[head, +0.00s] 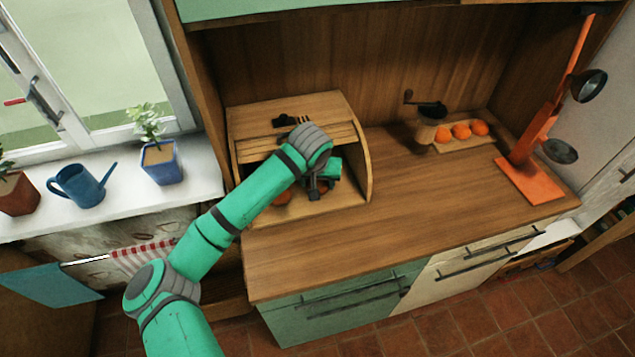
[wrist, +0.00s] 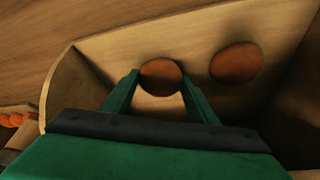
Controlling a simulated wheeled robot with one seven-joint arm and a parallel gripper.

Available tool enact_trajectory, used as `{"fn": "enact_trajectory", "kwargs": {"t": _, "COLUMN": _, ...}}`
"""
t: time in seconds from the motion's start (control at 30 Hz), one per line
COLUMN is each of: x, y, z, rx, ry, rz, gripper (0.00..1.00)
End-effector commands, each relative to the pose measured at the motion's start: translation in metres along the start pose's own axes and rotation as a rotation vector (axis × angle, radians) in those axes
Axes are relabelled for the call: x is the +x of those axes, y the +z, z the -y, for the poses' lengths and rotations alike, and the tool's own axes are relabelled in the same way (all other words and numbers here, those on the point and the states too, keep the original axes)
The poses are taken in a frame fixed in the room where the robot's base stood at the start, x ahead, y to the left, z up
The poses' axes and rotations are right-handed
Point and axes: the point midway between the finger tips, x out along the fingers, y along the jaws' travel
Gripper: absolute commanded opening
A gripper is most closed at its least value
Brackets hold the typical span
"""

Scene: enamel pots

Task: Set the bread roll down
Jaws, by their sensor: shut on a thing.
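My gripper (wrist: 160,80) is shut on a round brown bread roll (wrist: 160,72), with one green finger on each side of it. In the head view my gripper (head: 322,186) is inside the open front of a wooden bread bin (head: 355,165). A second bread roll (wrist: 236,62) lies on the bin floor beside the held one, apart from it. It also shows in the head view (head: 282,199), left of my gripper. I cannot tell whether the held roll touches the bin floor.
The bin's side wall (wrist: 70,85) stands close to my gripper. The wooden worktop (head: 400,205) to the right is clear. Behind it are a grinder (head: 427,125) and a board with oranges (head: 461,132). An orange stand (head: 530,180) is at the far right.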

Motion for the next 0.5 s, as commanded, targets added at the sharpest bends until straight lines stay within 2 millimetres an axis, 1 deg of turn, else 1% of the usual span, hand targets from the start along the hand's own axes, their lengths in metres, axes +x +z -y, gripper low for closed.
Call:
{"fn": "enact_trajectory", "kwargs": {"t": 0.07, "x": 0.0048, "y": 0.0022, "z": -0.0001, "rx": 0.000, "ry": 0.001, "rz": 0.000, "gripper": 0.28}}
{"fn": "enact_trajectory", "kwargs": {"t": 0.37, "x": 0.0062, "y": 0.0027, "z": 0.0001, "rx": 0.001, "ry": 0.000, "rz": 0.000, "gripper": 0.28}}
{"fn": "enact_trajectory", "kwargs": {"t": 0.4, "x": 0.0065, "y": 0.0028, "z": 0.0001, "rx": 0.001, "ry": 0.000, "rz": 0.000, "gripper": 0.58}}
{"fn": "enact_trajectory", "kwargs": {"t": 0.47, "x": 0.0063, "y": 0.0027, "z": 0.0001, "rx": 0.001, "ry": 0.000, "rz": 0.000, "gripper": 0.72}}
{"fn": "enact_trajectory", "kwargs": {"t": 0.5, "x": 0.0063, "y": 0.0027, "z": 0.0001, "rx": 0.001, "ry": 0.000, "rz": 0.000, "gripper": 0.72}}
